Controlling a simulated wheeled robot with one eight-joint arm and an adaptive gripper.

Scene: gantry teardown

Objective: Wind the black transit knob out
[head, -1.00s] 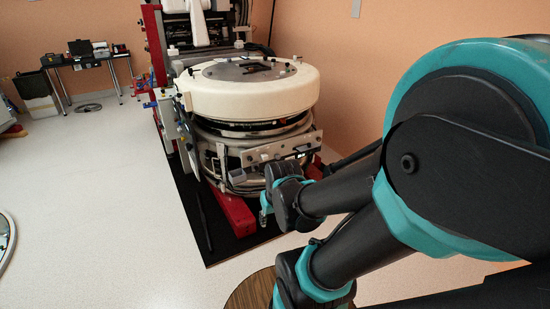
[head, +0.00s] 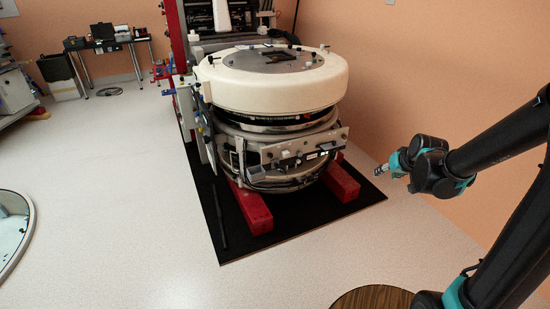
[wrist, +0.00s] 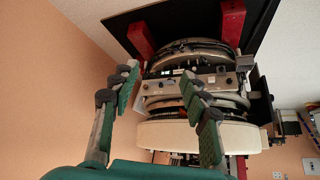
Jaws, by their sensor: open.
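The cream gantry head (head: 270,88) lies flat on its drum, with a metal bracket plate (head: 315,145) across the front. Several small dark knobs show, including one on the top cover's rim (head: 266,45) and one at its left (head: 211,60). I cannot tell which is the black transit knob. My gripper (head: 383,171) is to the right of the gantry, apart from it and touching nothing. In the wrist view my gripper (wrist: 162,82) is open and empty, its two teal-padded fingers spread. The gantry appears upside down beyond them, with the bracket plate (wrist: 170,84) between the fingers.
Red support beams (head: 252,208) stand under the drum on a black mat (head: 285,225). A dark rod (head: 219,218) lies along the mat's left side. A round wooden top (head: 372,298) is at the bottom. The orange wall is close on the right. Floor at left is open.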

